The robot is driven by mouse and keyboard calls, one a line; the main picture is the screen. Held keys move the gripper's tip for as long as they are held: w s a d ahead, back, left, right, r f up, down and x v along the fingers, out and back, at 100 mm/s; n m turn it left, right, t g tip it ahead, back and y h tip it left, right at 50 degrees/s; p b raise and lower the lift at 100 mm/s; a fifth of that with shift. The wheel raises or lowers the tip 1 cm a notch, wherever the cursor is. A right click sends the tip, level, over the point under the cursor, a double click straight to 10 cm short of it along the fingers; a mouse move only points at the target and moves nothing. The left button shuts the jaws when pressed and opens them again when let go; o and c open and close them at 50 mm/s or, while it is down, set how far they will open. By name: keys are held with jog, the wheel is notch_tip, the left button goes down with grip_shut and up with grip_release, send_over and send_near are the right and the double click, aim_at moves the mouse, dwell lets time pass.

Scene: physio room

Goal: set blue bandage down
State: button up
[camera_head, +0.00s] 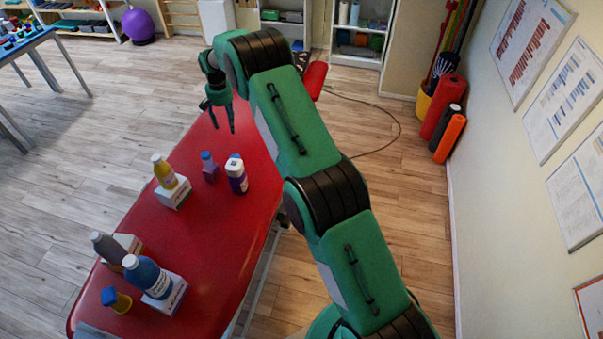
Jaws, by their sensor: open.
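My gripper (220,118) is open and empty, pointing down over the far part of the red table (216,231). No bandage can be told for certain. A small blue piece (207,157) sits on top of a small purple block (210,173) on the table, nearer to me than my gripper and apart from it. Another small blue piece (109,296) sits on a yellow item (122,304) at the table's near left. Either could be the blue bandage; they are too small to tell.
A white-and-purple bottle (237,175) stands beside the purple block. A yellow bottle (164,172), a grey bottle (107,246) and a blue bottle (146,275) are at white boxes. The table's middle is bare. Foam rolls (443,112) stand by the right wall.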

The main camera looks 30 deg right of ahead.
jog(key=s+r+n+t, duration=0.1)
jog(key=s+r, duration=0.8)
jog(key=r, duration=0.5)
jog(key=s+r+n+t, duration=0.1)
jog(key=s+r, duration=0.8)
jog(key=r, duration=0.6)
jog(key=s+a+r+t, duration=0.1)
jog(key=s+r, duration=0.4)
jog(key=s, duration=0.5)
jog(key=s+a+r, duration=0.1)
jog(key=s+r, duration=0.4)
jog(key=s, duration=0.5)
jog(key=s+f+n+t, duration=0.1)
jog(key=s+f, duration=0.1)
jog(key=s, duration=1.2)
jog(key=s+f+n+t, duration=0.1)
jog(key=s, duration=1.2)
jog(key=shift+s+f, duration=0.35)
notch_tip(320, 180, down, 5)
jog(key=b, duration=0.5)
jog(key=shift+r, duration=0.1)
